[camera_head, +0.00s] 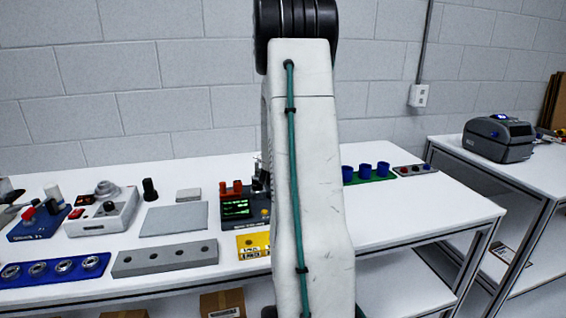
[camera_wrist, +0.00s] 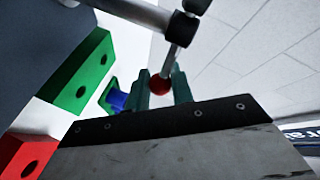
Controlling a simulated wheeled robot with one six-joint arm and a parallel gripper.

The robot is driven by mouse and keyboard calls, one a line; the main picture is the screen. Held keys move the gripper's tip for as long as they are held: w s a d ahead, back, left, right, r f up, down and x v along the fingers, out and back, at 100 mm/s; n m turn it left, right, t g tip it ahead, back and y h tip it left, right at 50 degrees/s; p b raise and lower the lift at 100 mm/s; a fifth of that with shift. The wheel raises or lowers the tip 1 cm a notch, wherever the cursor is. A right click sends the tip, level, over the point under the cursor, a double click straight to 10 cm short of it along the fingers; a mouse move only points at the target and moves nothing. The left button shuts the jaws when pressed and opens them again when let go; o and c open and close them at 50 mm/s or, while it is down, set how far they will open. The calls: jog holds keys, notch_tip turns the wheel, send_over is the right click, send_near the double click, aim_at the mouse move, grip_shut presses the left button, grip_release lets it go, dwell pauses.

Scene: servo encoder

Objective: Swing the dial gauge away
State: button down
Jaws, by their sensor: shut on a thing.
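In the wrist view, my gripper (camera_wrist: 160,92) shows its two dark green fingertips closed around a red ball knob (camera_wrist: 160,83). The knob sits at the end of a thin silver rod (camera_wrist: 170,60). This rod runs up to a dark clamp joint (camera_wrist: 182,28), where a thicker silver bar (camera_wrist: 130,11) comes in from the upper left. No dial face shows, so I cannot tell where the gauge's body is. In the head view, my arm hides the gripper and most of the stand; a dark upright part (camera_head: 258,172) shows beside the arm.
Blue cups (camera_head: 365,171) on a green base and a small grey box with buttons (camera_head: 411,170) stand right. The table (camera_head: 415,215) is clear at front right.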

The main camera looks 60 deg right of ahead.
jog(key=c, duration=1.3)
grip_release()
jog(key=shift+d, duration=0.15)
jog(key=shift+a, duration=0.35)
jog(key=v, duration=0.7)
jog(key=shift+a, duration=0.1)
